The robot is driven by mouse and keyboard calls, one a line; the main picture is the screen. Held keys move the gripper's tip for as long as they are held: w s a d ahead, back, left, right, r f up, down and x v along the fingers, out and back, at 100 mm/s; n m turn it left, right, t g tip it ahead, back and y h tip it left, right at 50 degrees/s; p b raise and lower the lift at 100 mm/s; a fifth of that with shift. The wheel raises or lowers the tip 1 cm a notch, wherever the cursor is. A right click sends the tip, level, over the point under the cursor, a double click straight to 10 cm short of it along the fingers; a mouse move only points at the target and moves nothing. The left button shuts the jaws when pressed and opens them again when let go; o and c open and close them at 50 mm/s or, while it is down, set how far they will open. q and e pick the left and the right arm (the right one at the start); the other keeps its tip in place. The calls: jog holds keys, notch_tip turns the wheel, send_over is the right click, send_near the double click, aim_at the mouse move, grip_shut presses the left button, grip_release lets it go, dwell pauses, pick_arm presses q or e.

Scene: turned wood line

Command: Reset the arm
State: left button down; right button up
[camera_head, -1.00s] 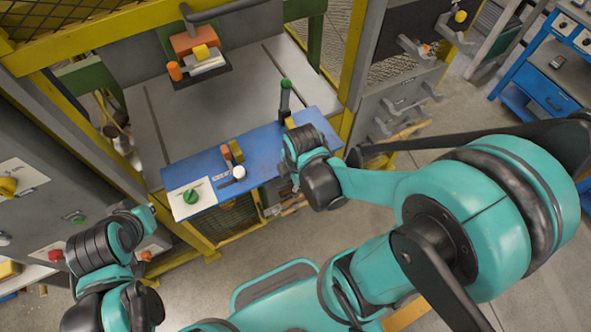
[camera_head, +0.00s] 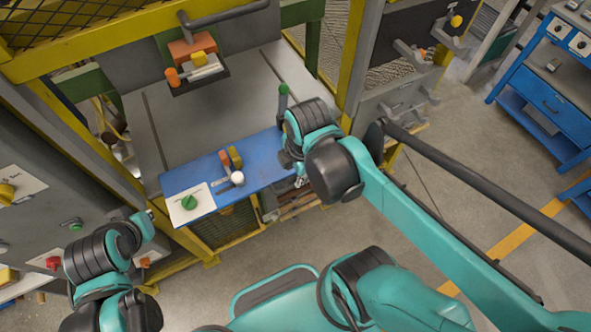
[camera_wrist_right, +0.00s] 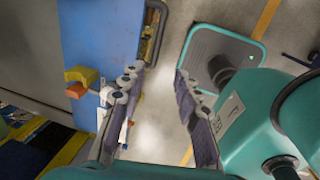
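My right arm reaches in from the lower right in the head view. Its gripper (camera_head: 301,180) is mostly hidden by the wrist, beside the right end of the blue panel (camera_head: 262,177). In the right wrist view the gripper (camera_wrist_right: 158,85) shows two fingers spread apart with only floor between them, so it is open and empty. The left finger is near the panel edge. My left arm is at the lower left of the head view; its gripper (camera_head: 150,214) barely shows by the grey cabinet, and its opening cannot be made out.
A green-topped lever (camera_head: 283,103) stands behind my right wrist. Yellow frame posts (camera_head: 357,60) stand close by. Floor is open at right, before the blue workbench (camera_head: 548,95).

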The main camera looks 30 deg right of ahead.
dwell(0.4)
jog(key=m+t+b, duration=0.1)
jog(key=m, duration=0.5)
jog(key=w+f+m+t+b, duration=0.1)
jog(key=m+t+b, duration=0.1)
jog(key=m, duration=0.4)
jog(key=w+f+m+t+b, duration=0.1)
jog(key=m+t+b, duration=0.1)
jog(key=m, duration=0.4)
jog(key=shift+w+d+f+m, duration=0.1)
jog(key=shift+w+m, duration=0.15)
jog(key=shift+m, duration=0.05)
dwell(0.9)
